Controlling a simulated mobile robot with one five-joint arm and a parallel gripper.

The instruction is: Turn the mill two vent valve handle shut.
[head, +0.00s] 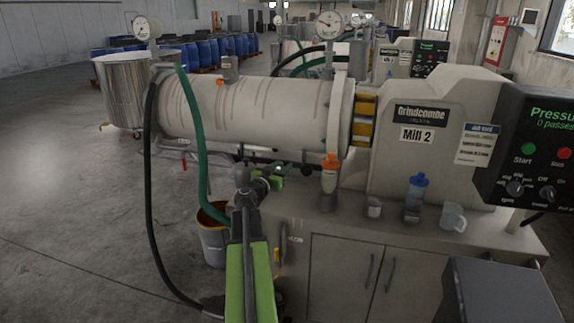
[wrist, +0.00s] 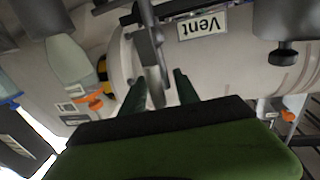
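Mill two is the pale horizontal cylinder (head: 250,115) with a "Mill 2" label (head: 417,135) on its housing. My gripper (head: 272,181) is in front of the cylinder's underside, above the cabinet top. In the wrist view, a "Vent" label (wrist: 202,26) sits beside a grey metal lever (wrist: 150,50), which looks like the vent valve handle. The lever's end reaches down between the two dark green fingertips of my gripper (wrist: 158,90). The fingers stand apart with a gap visible beside the lever. I cannot tell whether either finger touches it. The handle is not clear in the head view.
A black knob (wrist: 283,54) on a stem is right of the label. An orange-capped bottle (head: 329,180), a small cup (head: 374,207), a blue-capped bottle (head: 416,195) and a clear jug (head: 453,217) stand on the cabinet. Hoses (head: 150,200) hang left; a bucket (head: 213,240) stands below.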

